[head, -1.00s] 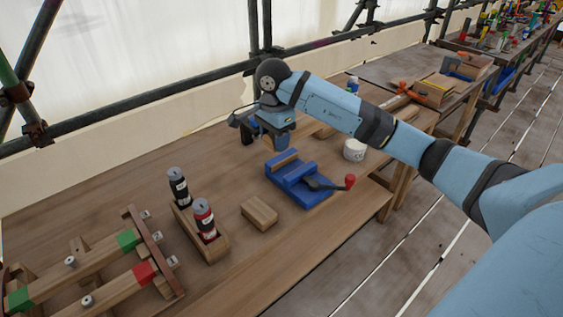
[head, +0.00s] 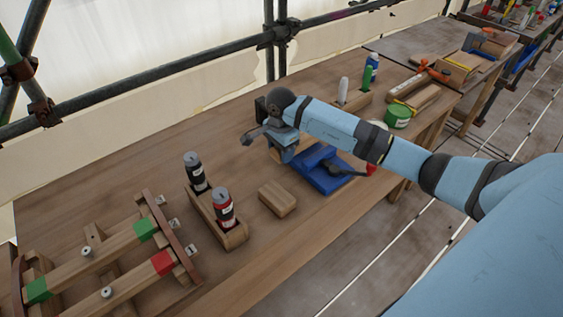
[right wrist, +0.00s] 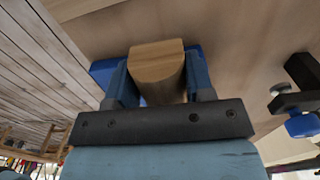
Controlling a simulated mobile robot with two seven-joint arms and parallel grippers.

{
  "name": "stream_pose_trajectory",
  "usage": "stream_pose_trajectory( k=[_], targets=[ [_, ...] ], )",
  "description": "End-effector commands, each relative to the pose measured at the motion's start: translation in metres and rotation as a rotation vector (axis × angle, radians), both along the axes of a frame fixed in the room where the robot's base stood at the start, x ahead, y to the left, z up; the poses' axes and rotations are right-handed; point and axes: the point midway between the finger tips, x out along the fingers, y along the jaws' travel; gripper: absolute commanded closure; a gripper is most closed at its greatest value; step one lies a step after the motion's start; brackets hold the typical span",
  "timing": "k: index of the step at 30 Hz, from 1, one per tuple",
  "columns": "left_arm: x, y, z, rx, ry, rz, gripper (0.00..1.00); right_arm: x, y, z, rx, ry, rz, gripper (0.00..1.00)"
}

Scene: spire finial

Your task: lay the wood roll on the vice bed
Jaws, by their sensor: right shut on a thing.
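The blue vice (head: 322,176) with its dark handle stands on the wooden bench, partly hidden by my right arm. My right gripper (head: 288,152) is low at the vice's back left side. In the right wrist view, the right gripper (right wrist: 158,82) is shut on the wood roll (right wrist: 157,62), a light brown piece with a rounded side, held between two blue fingers. Blue parts of the vice (right wrist: 103,72) show behind the fingers. Whether the roll touches the vice bed cannot be told. My left gripper is not in view.
A wood block (head: 277,198) lies just left of the vice. A wooden holder (head: 232,236) with a black can (head: 195,172) and a red can (head: 223,207) stands further left. A wooden frame (head: 120,255) fills the front left. A green tub (head: 398,116) stands to the right.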

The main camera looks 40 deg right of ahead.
Motion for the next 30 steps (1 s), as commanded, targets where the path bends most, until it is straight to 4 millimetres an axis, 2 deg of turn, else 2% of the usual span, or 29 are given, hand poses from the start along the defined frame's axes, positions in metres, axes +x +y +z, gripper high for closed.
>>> stream_pose_trajectory(
  k=[8, 15, 26, 27, 30],
  targets=[
    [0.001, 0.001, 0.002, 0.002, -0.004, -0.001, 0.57, 0.0, 0.0, -0.023, 0.0, -0.001, -0.001, 0.82],
    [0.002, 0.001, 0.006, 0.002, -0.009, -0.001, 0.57, 0.0, 0.0, -0.056, 0.0, 0.001, -0.001, 0.82],
    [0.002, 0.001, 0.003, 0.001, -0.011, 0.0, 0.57, 0.001, -0.001, -0.061, -0.002, -0.002, 0.0, 0.82],
    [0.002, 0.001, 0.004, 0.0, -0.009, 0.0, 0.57, 0.0, 0.0, -0.061, -0.001, -0.002, 0.0, 0.47],
    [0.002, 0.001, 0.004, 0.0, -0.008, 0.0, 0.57, 0.0, 0.0, -0.061, -0.001, -0.001, 0.0, 0.26]
  ],
)
